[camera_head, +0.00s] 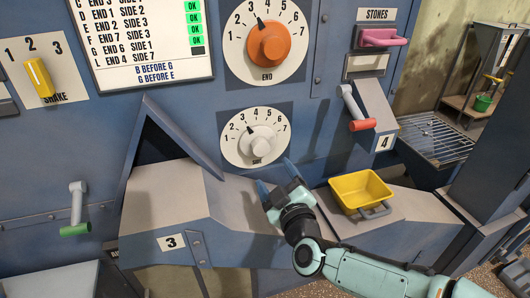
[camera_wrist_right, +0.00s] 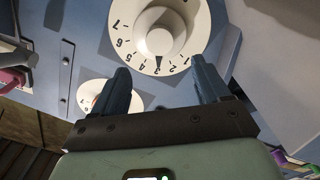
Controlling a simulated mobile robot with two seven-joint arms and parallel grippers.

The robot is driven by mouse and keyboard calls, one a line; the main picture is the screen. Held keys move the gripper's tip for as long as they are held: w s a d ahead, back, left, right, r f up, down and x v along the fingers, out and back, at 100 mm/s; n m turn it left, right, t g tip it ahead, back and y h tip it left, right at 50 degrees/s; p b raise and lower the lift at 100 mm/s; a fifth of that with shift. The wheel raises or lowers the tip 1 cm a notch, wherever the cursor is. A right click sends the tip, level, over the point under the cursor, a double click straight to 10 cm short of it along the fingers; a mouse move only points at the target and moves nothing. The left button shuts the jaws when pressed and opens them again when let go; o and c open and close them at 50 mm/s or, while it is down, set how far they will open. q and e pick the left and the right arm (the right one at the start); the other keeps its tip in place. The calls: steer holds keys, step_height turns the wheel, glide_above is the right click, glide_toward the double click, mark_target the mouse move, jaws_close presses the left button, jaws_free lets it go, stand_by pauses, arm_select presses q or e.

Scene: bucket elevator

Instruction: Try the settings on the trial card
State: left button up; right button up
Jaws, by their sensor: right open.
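The trial card (camera_head: 140,40) is at the upper left, with END and SIDE number rows. Green OK marks stand beside several rows; the lowest visible mark is dark. My right gripper (camera_head: 276,177) is open and empty, just below that dial. In the right wrist view, the white knob (camera_wrist_right: 158,33) lies ahead, beyond the open fingers (camera_wrist_right: 160,75). My left gripper is out of view.
A yellow SHAKE switch (camera_head: 38,78) is at the left. A green-handled lever (camera_head: 76,208) is low left, a red-handled lever (camera_head: 357,110) right. A yellow bin (camera_head: 360,190) stands on the ledge beside my right arm. A pink STONES handle (camera_head: 380,38) is at the upper right.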

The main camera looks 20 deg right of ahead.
mark_target(262, 150)
steer(key=w, duration=1)
steer(key=shift+w+a, duration=0.1)
steer(key=shift+w, duration=0.25)
steer(key=c, duration=1)
